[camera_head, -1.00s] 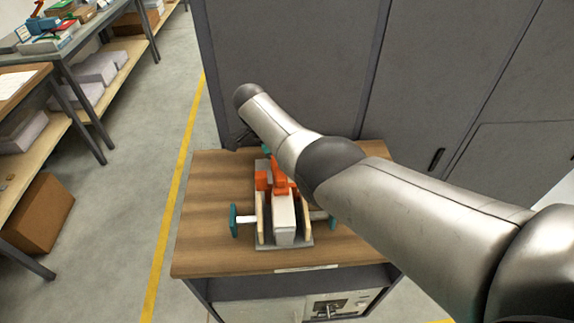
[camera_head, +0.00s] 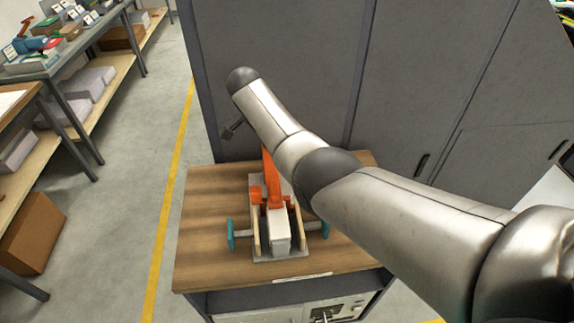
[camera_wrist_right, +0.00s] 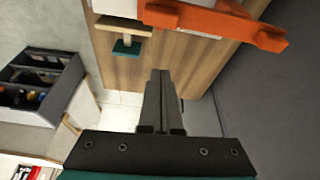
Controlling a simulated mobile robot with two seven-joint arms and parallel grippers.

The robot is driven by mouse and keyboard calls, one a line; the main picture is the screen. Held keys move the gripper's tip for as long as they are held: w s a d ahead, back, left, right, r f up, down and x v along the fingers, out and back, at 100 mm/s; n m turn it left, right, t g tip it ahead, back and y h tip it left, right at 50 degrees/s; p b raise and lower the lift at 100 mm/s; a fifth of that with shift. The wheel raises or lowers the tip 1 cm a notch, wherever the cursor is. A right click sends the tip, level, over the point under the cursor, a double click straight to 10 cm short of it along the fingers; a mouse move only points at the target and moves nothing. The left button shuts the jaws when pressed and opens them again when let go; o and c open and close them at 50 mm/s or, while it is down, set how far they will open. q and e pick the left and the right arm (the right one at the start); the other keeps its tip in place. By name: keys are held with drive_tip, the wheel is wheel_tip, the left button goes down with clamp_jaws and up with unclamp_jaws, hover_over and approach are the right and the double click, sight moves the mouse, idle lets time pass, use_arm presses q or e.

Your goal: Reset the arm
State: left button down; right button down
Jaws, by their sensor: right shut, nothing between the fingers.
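The device (camera_head: 280,243) stands on a wooden-topped cabinet, with a pale block between beige side plates and teal end knobs (camera_head: 231,235). Its orange arm (camera_head: 271,172) rises from the device and its upper part goes behind my right arm. In the right wrist view, the orange arm (camera_wrist_right: 215,22) lies across the top, with a teal knob (camera_wrist_right: 127,47) to its left. My right gripper (camera_wrist_right: 161,74) is shut and empty, apart from the orange arm. In the head view, only a small dark part of it (camera_head: 233,129) shows beyond my arm. My left gripper is not in view.
Tall grey cabinets (camera_head: 275,60) stand right behind the wooden top (camera_head: 205,205). Loaded shelves (camera_head: 60,65) and a cardboard box (camera_head: 32,232) are at the left. The left part of the wooden top is bare. A dark bin (camera_wrist_right: 42,85) shows in the wrist view.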

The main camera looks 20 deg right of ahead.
drive_tip(key=shift+a+r, duration=0.15)
drive_tip(key=shift+r, duration=0.25)
drive_tip(key=shift+f, duration=0.1)
